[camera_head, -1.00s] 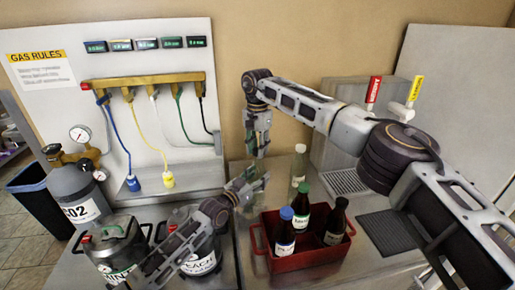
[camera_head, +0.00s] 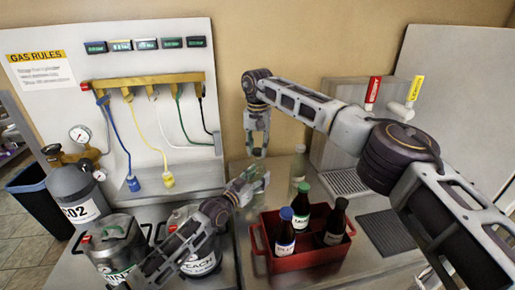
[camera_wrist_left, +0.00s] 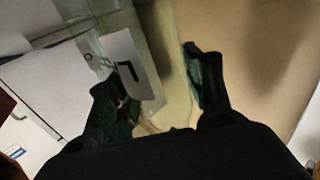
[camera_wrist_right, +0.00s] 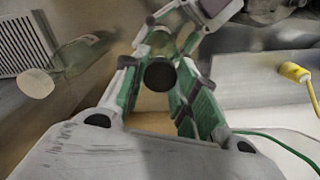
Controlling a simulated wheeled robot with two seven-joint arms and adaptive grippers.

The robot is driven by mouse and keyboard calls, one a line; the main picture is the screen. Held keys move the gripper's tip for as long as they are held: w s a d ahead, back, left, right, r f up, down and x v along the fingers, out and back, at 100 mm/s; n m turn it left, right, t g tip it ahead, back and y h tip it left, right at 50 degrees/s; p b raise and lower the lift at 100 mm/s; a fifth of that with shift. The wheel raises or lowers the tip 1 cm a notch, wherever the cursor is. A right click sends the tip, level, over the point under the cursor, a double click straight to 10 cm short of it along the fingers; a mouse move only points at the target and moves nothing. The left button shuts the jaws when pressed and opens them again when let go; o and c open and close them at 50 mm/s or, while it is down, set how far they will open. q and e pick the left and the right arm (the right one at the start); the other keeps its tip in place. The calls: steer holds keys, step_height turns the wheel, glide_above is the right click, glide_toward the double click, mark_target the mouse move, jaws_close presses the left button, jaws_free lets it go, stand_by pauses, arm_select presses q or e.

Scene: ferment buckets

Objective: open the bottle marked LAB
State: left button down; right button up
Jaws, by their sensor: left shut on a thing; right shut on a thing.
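My left gripper (camera_head: 249,186) is shut on a pale, clear glass bottle (camera_head: 261,181), held above the worktop left of the red crate. In the left wrist view, the bottle's white label (camera_wrist_left: 127,62) shows a dark "L"; the rest of the marking is hidden. My right gripper (camera_head: 257,153) points down above the bottle. In the right wrist view, a round dark cap (camera_wrist_right: 160,75) sits between its fingers, with the bottle and left gripper beyond. In the head view, a gap separates the right fingertips from the left gripper. Whether cap and bottle still touch is hard to tell.
A red crate (camera_head: 260,263) holds several dark bottles. Another clear bottle with a pale cap (camera_head: 299,150) stands behind it, also in the right wrist view (camera_wrist_right: 80,55). Buckets (camera_head: 118,252) stand at lower left. A gas panel (camera_head: 160,100) with hoses is behind.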

mark_target(252, 180)
steer(key=shift+r, duration=1.2)
stand_by(0.7)
steer(key=shift+r, duration=1.9)
arm_select(q)
steer(key=c, duration=0.5)
jaws_free()
steer(key=shift+c, duration=0.2)
steer(key=shift+s+a, duration=0.1)
steer(key=shift+a, duration=0.05)
steer(key=shift+v, duration=3.6)
